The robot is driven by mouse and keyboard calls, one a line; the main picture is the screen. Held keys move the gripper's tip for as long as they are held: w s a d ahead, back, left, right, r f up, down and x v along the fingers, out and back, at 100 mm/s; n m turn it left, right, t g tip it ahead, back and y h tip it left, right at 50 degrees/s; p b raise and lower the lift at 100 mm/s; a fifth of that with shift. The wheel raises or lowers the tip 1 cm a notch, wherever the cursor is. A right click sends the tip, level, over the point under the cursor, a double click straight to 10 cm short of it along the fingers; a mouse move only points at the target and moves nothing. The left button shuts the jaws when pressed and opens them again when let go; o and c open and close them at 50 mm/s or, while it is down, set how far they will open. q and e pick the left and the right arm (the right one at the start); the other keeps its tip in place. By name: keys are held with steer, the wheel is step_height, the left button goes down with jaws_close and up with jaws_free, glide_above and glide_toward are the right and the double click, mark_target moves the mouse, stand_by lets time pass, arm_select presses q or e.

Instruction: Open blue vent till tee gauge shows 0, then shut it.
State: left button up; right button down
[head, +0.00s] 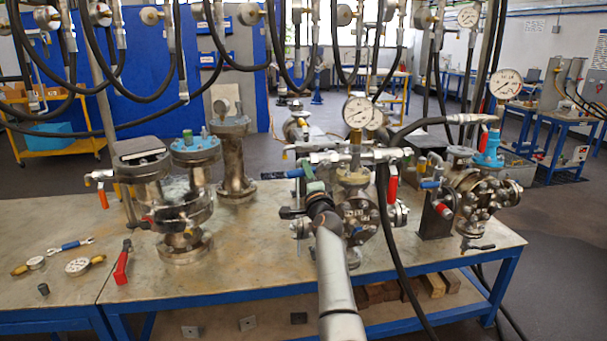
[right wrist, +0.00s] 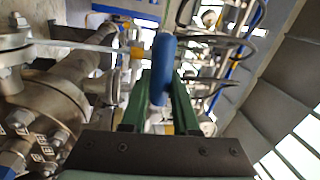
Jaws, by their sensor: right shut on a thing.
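My right gripper (head: 312,182) reaches in from the bottom middle of the head view to the valve fittings left of the middle vessel. In the right wrist view its green fingers (right wrist: 160,92) are shut on a blue vent handle (right wrist: 163,62), which stands up between them. My left gripper is not in view.
A red handle (head: 392,181) and a black hose (head: 385,225) are right of the gripper. A flanged vessel (head: 180,205) stands left and another (head: 480,200) right, with its own gauge (head: 506,84). Hoses hang above.

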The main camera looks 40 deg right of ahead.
steer(key=shift+r+m+h+p, duration=0.4)
steer(key=shift+r+m, duration=0.1)
steer(key=shift+m, duration=0.4)
steer(key=c, duration=0.7)
jaws_free()
steer(key=shift+o, duration=0.2)
steer(key=shift+a+f, duration=0.1)
steer(key=shift+f, duration=0.05)
